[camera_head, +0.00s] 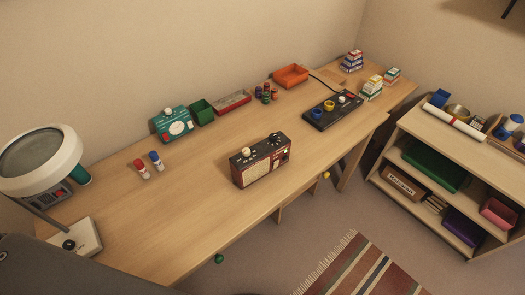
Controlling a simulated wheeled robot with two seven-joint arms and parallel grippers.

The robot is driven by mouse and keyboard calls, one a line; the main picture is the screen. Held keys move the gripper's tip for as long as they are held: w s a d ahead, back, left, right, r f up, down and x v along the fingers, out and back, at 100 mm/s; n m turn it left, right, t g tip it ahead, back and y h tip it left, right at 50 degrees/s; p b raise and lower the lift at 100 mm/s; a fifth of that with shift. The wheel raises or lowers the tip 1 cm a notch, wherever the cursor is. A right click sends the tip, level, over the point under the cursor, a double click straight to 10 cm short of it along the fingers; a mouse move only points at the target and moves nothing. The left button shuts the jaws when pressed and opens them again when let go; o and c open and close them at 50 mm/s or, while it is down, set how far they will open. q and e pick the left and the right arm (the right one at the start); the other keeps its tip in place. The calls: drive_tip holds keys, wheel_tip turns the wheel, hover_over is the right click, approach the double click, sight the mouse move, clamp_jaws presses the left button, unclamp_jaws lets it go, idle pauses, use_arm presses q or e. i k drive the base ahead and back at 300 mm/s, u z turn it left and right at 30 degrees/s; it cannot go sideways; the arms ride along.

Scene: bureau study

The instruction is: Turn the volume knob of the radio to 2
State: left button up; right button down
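The radio (262,161), a dark box with a reddish-brown front, stands upright near the middle of the desk, close to the front edge. Small knobs and controls show on its top and front. A pale knob shows on the top left and another light spot on the front right. The knob markings are too small to read, so I cannot tell which is the volume knob or where it points. Neither of my grippers is in view, and nothing touches the radio.
The desk (205,192) is clear around the radio. A teal device with a dial (174,124) and red tray (232,102) stand behind. A black panel (332,111) lies to the right. A magnifier lamp (42,160) stands at left. A shelf (455,150) stands at right.

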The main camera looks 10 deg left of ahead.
sight(272, 137)
drive_tip(key=z, duration=1.95)
drive_tip(key=i, duration=1.05)
drive_tip(key=u, duration=1.85)
